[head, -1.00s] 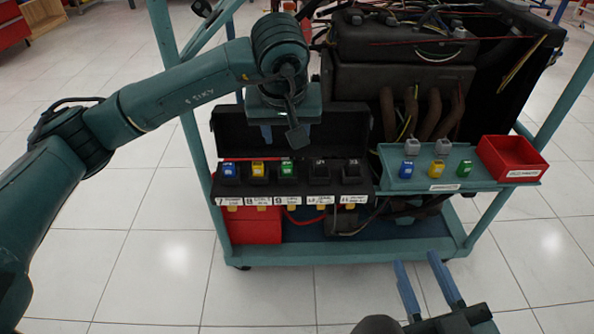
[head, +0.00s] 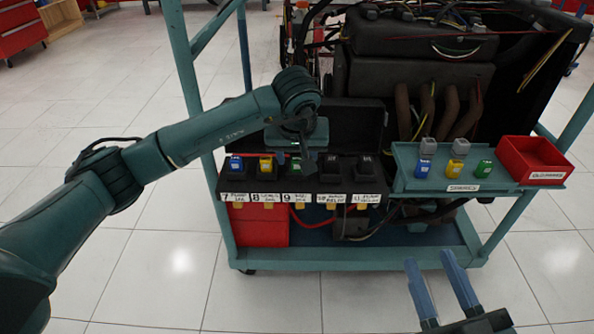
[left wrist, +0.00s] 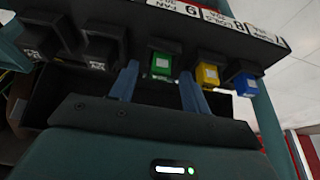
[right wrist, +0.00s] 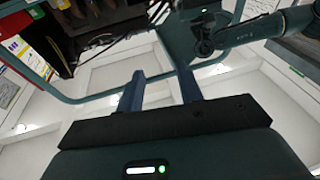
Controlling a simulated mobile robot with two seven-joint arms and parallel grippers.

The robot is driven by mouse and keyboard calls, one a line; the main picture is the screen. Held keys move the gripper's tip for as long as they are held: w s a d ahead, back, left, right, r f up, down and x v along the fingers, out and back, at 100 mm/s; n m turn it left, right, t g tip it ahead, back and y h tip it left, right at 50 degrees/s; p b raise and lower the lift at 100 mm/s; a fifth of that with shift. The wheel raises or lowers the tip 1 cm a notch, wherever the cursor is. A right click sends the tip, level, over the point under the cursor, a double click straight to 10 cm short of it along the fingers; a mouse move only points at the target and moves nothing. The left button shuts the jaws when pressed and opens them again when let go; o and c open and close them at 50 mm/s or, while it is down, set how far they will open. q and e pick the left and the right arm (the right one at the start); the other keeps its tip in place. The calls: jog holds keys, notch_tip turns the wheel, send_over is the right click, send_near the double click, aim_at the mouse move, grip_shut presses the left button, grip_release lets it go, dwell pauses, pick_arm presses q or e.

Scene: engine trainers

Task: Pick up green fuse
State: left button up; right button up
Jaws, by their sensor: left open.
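A green fuse (head: 295,164) sits in the slot labelled 9 of the black fuse box (head: 340,195), partly hidden in the head view by my left gripper. In the left wrist view the green fuse (left wrist: 162,65) shows between the two blue fingertips of my left gripper (left wrist: 160,72). The fingers are apart, one on each side of it; I cannot tell whether they touch it. Another green fuse (head: 482,168) stands on the teal side shelf (head: 420,185). My right gripper (head: 430,262) is open and empty in front of the cart, low in the head view.
A blue fuse (head: 235,164) and a yellow fuse (head: 266,165) sit left of the green one in the box, with black relays (head: 331,168) to its right. The shelf also holds blue and yellow fuses, grey pieces and a red bin (head: 535,160). The box lid (head: 355,120) stands open behind.

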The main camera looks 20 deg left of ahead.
pick_arm(q)
jog(key=shift+w+f, duration=0.15)
jog(key=shift+f, duration=0.25)
jog(key=shift+a+r, duration=0.1)
grip_shut()
pick_arm(e)
jog(key=shift+r, duration=0.4)
pick_arm(q)
jog(key=shift+r, duration=0.1)
pick_arm(e)
jog(key=shift+w, duration=0.1)
pick_arm(q)
jog(key=shift+r+p, duration=0.3)
jog(key=shift+r, duration=0.05)
notch_tip(320, 180, up, 9)
jog(key=p, duration=0.3)
pick_arm(e)
jog(key=shift+d+f+n+h, duration=0.3)
jog(key=shift+f+h, duration=0.05)
jog(key=shift+h, duration=0.05)
